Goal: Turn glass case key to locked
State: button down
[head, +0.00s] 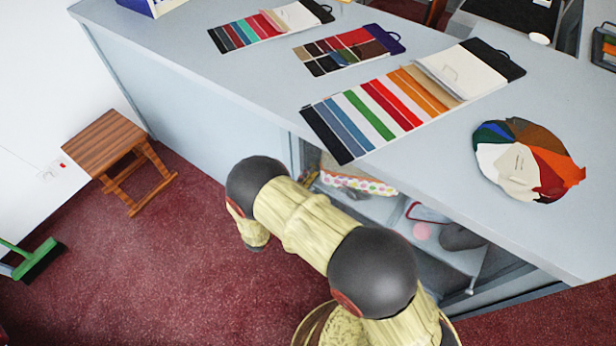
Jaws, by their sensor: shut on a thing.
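The glass case (384,209) appears to be the shelved front of the grey counter, partly hidden behind my arm. Its key and lock are not visible, so I cannot tell which way the key is turned. My arm reaches from the bottom of the head view up and left, then bends down in front of the counter. My gripper is not visible; the arm's far end points down, away from the camera. What the gripper holds does not show.
The counter top (240,75) carries a large striped swatch card (377,113), smaller swatch cards and a round multicoloured fabric piece (522,160). A wooden stool (103,143) and a green broom (40,258) stand at the left. Red carpet (190,250) between them and my arm is clear.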

jog(key=m, duration=0.1)
jog(key=m+b, duration=0.1)
jog(key=m, duration=0.1)
jog(key=m+b, duration=0.1)
jog(key=m, duration=0.1)
jog(key=shift+f, duration=0.25)
jog(key=shift+b, duration=0.3)
jog(key=c, duration=2)
grip_release()
jog(key=shift+c, duration=0.2)
jog(key=v, duration=1.2)
